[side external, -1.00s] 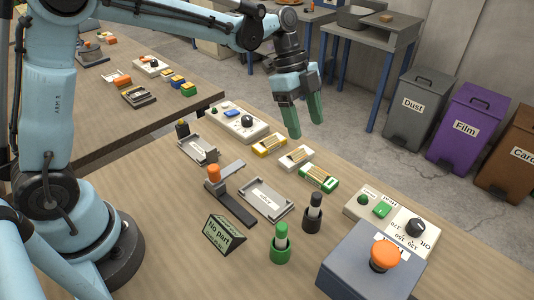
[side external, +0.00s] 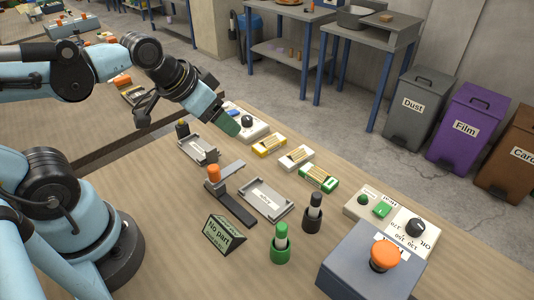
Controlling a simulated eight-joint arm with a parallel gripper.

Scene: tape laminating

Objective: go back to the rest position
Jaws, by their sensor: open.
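My gripper (side external: 226,122) hangs in the air over the back left of the near table, pointing down and to the right. One green-tipped finger hides most of the other, and I see nothing held between them. In the picture it overlaps the left end of a white control box with a black knob (side external: 247,120). My arm is bent back toward its base at the left.
On the table stand grey trays (side external: 247,206), an orange-knobbed stand (side external: 214,174), small boxes (side external: 318,178), green and black markers (side external: 281,240), a "No part" sign (side external: 223,234) and a grey box with an orange button (side external: 384,257). Bins (side external: 465,125) stand beyond.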

